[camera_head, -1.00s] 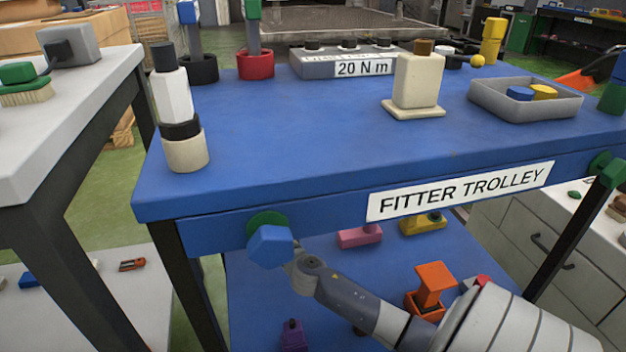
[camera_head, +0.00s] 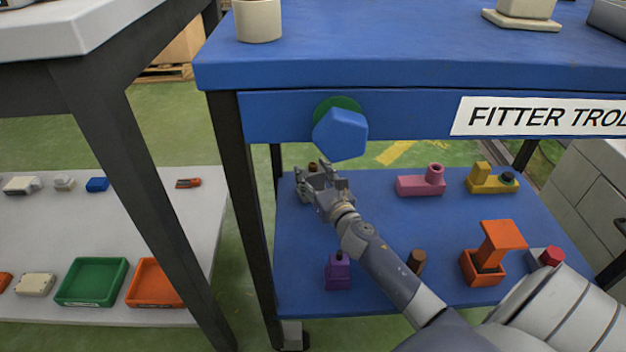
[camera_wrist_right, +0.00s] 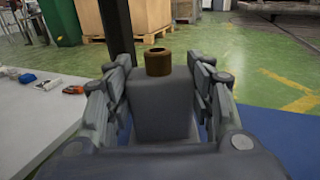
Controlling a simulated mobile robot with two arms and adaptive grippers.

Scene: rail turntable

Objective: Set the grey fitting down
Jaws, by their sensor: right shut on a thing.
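The grey fitting (camera_wrist_right: 162,105), a grey block with a brown round stub on top, stands between the fingers of my right gripper (camera_wrist_right: 162,92) in the wrist view. The gripper is shut on it from both sides. In the head view my right gripper (camera_head: 322,185) is at the left part of the trolley's blue lower shelf (camera_head: 385,238), below the tabletop. There the fitting is mostly hidden by the fingers, and its brown stub shows just behind them. I cannot tell whether its base touches the shelf. My left gripper is not in view.
On the lower shelf stand a pink fitting (camera_head: 421,182), a yellow fitting (camera_head: 491,180), a purple piece (camera_head: 338,271) and an orange piece (camera_head: 489,256). The blue hexagonal knob (camera_head: 341,134) and the tabletop edge (camera_head: 400,72) are above my gripper. A black trolley leg (camera_head: 245,210) stands to its left.

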